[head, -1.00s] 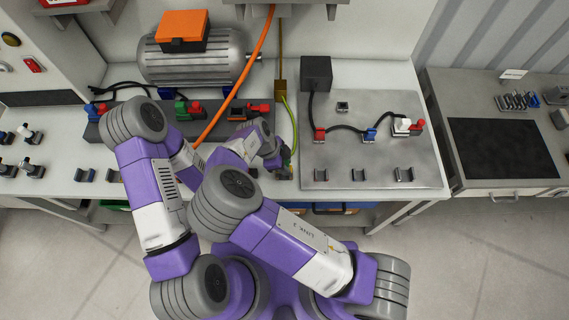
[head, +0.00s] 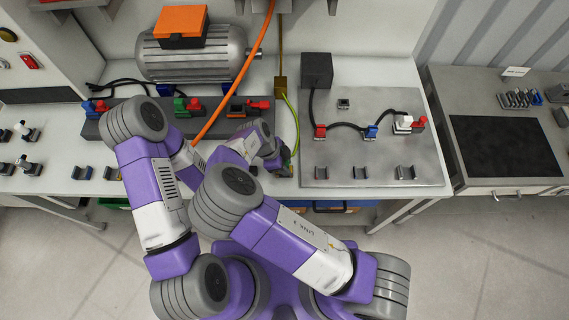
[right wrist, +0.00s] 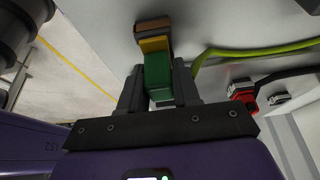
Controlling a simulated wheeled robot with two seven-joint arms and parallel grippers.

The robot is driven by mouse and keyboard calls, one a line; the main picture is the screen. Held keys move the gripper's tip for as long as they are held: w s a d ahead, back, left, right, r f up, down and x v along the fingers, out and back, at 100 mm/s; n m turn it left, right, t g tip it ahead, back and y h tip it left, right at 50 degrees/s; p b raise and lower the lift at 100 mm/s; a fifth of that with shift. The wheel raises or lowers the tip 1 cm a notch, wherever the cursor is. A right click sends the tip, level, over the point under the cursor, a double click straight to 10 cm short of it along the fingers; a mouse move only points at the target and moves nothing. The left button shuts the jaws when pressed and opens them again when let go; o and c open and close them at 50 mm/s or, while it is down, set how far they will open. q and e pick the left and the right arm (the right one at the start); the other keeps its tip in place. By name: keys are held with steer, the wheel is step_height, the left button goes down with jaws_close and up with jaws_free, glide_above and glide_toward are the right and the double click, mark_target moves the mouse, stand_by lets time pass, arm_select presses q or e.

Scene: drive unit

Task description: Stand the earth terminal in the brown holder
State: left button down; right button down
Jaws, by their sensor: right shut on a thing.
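The earth terminal (right wrist: 157,67) is a green and yellow block. In the right wrist view it sits between the fingers of my right gripper (right wrist: 158,90), which is shut on it. The brown holder (right wrist: 152,24) shows just beyond the terminal's yellow end, in line with it. I cannot tell whether the terminal is seated in it. A green-yellow cable (right wrist: 250,53) runs right from the terminal; it also shows in the head view (head: 295,125). There, my right gripper (head: 276,163) is low at the bench's front edge and partly hides terminal and holder. My left gripper is hidden behind arm links.
A grey metal panel (head: 372,150) with red, blue and white plugs and empty clips lies to the right. A motor (head: 192,60) stands behind. A dark strip with plugs (head: 215,127) lies behind my arms.

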steer(key=c, duration=0.7)
jaws_free()
steer(key=shift+c, duration=0.2)
steer(key=d+p+v, duration=0.1)
steer(key=p+v, duration=0.3)
steer(key=v, duration=0.8)
steer(key=shift+d+r, duration=0.4)
steer(key=shift+r, duration=0.05)
